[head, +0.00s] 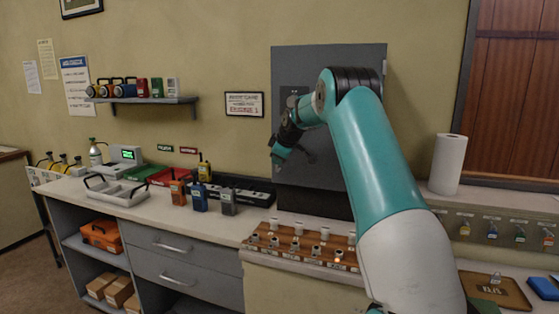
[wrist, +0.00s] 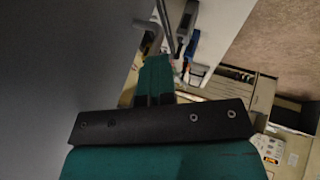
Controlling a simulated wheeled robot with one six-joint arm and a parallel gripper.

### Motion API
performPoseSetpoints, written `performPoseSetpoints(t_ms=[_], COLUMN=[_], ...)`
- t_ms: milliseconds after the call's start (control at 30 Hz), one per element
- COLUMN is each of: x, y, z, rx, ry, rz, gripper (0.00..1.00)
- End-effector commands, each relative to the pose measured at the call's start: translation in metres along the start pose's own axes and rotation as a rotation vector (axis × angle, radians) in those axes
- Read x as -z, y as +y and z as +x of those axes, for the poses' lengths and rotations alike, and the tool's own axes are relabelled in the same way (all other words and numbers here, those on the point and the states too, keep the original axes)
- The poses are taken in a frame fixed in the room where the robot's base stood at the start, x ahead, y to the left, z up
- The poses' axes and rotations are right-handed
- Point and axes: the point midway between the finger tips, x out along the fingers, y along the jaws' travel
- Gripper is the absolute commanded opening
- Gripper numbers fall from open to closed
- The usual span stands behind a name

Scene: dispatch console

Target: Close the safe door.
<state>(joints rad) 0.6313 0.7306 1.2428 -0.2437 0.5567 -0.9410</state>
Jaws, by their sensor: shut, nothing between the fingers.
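The grey safe door (head: 325,62) is a tall flat panel above the counter at the back wall, in the middle of the head view. My arm covers much of its middle and right side, and I cannot tell how far it stands open. A dark plate with a handle shows partly behind my wrist. My gripper (head: 279,156) is shut and empty, in front of the door's left edge and pointing down-left. In the wrist view my gripper (wrist: 157,72) is beside a large grey surface, probably the door (wrist: 60,60), with a grey handle-like part near the fingertips. Contact is unclear.
A wooden rack (head: 300,243) of several stamps lies on the counter below the door. Several handheld radios (head: 200,197) and a grey tray (head: 118,192) stand to the left. A paper roll (head: 448,164) stands at right.

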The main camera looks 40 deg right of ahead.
Motion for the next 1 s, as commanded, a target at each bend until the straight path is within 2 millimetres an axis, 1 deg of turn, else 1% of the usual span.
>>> performPoseSetpoints(t_ms=[33, 167, 333, 367, 400, 500, 600, 700, 800, 1000], x=[0.003, 0.003, -0.001, -0.002, -0.002, -0.001, 0.002, 0.003, 0.003, 0.002], y=[0.005, -0.004, -0.031, -0.031, -0.028, -0.03, -0.032, -0.033, -0.033, -0.033], z=[-0.002, -0.004, -0.015, -0.023, -0.036, -0.06, -0.082, -0.099, -0.111, -0.119], rx=[-0.023, -0.022, -0.013, -0.015, -0.018, -0.014, -0.011, -0.008, -0.006, -0.004], ry=[0.012, 0.011, 0.004, 0.003, 0.002, 0.002, 0.004, 0.003, 0.003, 0.001], rz=[-0.001, -0.001, 0.003, 0.005, 0.007, 0.005, 0.002, 0.0, 0.0, 0.001], gripper=[0.0, 0.0, 0.0, 0.0, 0.0, 0.0, 0.0, 0.0, 0.0, 0.0])
